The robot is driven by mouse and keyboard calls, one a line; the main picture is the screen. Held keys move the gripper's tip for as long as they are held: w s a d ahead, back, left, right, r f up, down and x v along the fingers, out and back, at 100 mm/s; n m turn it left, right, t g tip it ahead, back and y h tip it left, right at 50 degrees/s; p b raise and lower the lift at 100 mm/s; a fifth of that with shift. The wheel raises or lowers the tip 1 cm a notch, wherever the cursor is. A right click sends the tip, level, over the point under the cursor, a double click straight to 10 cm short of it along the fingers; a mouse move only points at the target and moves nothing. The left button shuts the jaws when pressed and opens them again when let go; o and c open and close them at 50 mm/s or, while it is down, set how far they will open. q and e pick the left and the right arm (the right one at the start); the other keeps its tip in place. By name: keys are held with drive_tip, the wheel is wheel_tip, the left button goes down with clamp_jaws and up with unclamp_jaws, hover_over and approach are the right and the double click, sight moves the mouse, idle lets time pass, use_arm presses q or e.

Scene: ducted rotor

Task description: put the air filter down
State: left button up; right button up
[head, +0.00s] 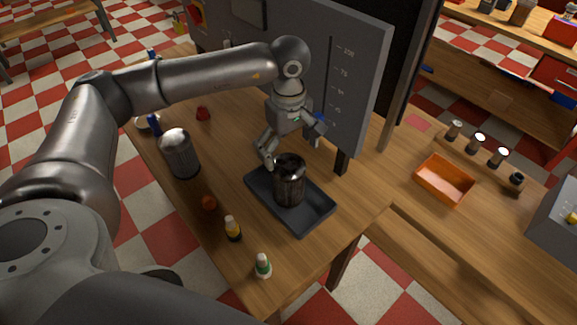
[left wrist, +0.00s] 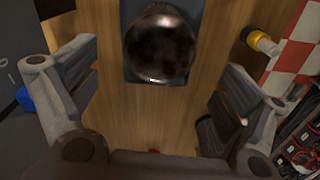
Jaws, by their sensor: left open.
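The air filter, which I take to be the dark metallic cylinder (head: 289,182), stands upright in the dark grey tray (head: 318,222) near the front of the wooden table. My left gripper (head: 291,146) is open just behind and above it, with its fingers spread and nothing between them. In the left wrist view the dark cylinder (left wrist: 160,45) sits at the top, beyond the open fingers (left wrist: 155,105) and apart from them. Part of the tray (left wrist: 131,72) shows beside it there. My right gripper is not in view.
A silver canister (head: 179,153) stands left of the tray. A yellow-and-dark bottle (head: 232,228) and a green-and-white bottle (head: 263,266) stand near the front edge. A grey upright panel (head: 345,75) rises behind the gripper. An orange bin (head: 444,181) lies on the right-hand bench.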

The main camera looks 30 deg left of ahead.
use_arm(q)
wheel_tip(320, 180, up, 5)
drive_tip(key=shift+r+b, duration=0.15)
drive_tip(key=shift+b, duration=0.4)
